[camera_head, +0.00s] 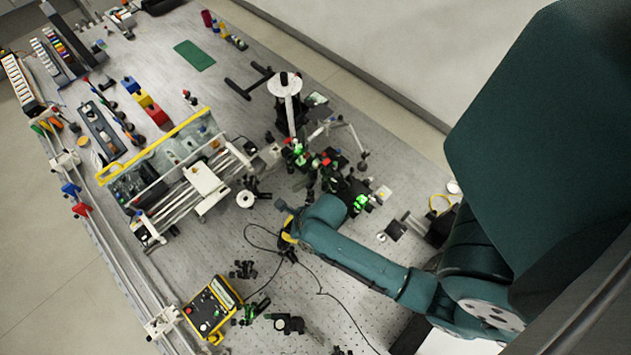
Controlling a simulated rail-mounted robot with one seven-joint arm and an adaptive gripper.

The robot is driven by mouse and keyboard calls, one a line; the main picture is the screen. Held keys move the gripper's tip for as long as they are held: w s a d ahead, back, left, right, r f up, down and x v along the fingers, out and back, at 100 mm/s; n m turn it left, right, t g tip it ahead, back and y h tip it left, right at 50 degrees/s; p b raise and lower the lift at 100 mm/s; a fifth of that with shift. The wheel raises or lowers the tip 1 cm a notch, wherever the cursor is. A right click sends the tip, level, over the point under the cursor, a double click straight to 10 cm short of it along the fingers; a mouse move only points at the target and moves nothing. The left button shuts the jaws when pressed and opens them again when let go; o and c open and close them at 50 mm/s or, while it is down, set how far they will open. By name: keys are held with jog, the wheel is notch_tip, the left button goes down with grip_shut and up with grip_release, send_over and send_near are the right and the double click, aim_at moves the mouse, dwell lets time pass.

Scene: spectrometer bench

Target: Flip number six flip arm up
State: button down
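My teal arm reaches in from the right over the optical bench (330,320). My gripper (284,226) is at its end near the middle of the bench, above or beside a black cable. The fingers are too small and partly hidden to show whether they are open or shut. A cluster of small optical mounts with green and red parts (326,168) stands above and right of my gripper. A bright green-lit part (361,202) is close to my forearm. No number labels are readable, so I cannot tell which part is the number six flip arm.
A yellow-edged instrument with rails (205,185) stands left of the cluster. A white-topped post (285,86) rises behind it. A yellow control box (212,308) sits at lower left, with small black parts nearby. A loose black cable (320,292) crosses the bench.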

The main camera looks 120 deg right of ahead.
notch_tip(320, 180, up, 8)
jog(key=w+d+b, duration=0.1)
jog(key=shift+w+d, duration=0.2)
jog(key=shift+w, duration=0.2)
dwell(0.4)
jog(key=shift+f, duration=0.1)
